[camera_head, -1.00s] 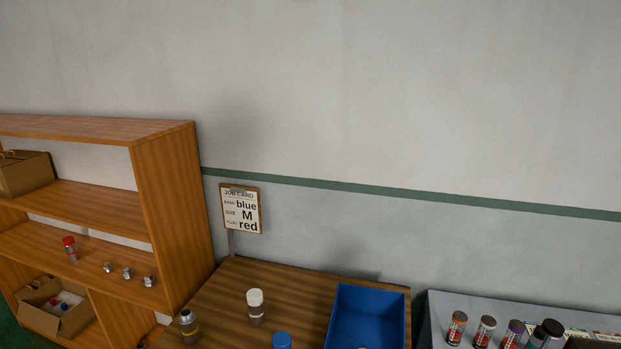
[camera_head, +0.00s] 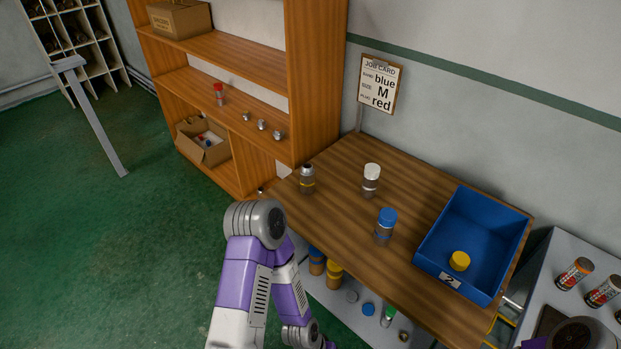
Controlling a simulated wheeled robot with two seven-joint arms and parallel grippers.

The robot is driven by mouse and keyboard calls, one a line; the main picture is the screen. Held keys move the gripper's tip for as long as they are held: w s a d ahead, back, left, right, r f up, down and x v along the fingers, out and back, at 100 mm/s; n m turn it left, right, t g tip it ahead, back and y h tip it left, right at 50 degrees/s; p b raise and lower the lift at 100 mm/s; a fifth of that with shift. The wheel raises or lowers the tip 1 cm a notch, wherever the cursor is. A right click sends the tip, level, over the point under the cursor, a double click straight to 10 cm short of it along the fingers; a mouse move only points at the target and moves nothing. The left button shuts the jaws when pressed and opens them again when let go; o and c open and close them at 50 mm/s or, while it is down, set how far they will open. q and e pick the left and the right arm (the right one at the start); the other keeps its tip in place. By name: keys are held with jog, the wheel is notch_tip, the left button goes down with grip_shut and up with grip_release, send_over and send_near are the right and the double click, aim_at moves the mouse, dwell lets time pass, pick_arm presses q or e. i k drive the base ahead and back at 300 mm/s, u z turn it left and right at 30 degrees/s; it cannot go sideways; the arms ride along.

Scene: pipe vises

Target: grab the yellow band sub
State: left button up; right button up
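The yellow band sub (camera_head: 307,180) is a short metal cylinder with a dark top and a thin yellow band. It stands upright near the left back edge of the wooden table (camera_head: 345,240), close to the shelf. My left arm comes up from the bottom, with its elbow left of the table and its forearm bending down in front of it. The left gripper is out of the picture. Only a part of my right arm shows at the bottom right corner, and its gripper is also out of view.
A white-capped jar (camera_head: 371,180) and a blue-capped jar (camera_head: 385,226) stand right of the sub. A blue bin (camera_head: 505,208) holds a yellow cap (camera_head: 459,261). A wooden shelf (camera_head: 318,75) rises behind. The job card (camera_head: 380,85) reads blue, M, red.

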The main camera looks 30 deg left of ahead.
aim_at(308, 172)
jog(key=u, duration=0.45)
jog(key=k, duration=0.55)
jog(key=u, duration=1.45)
jog(key=i, duration=1.4)
jog(key=z, duration=0.7)
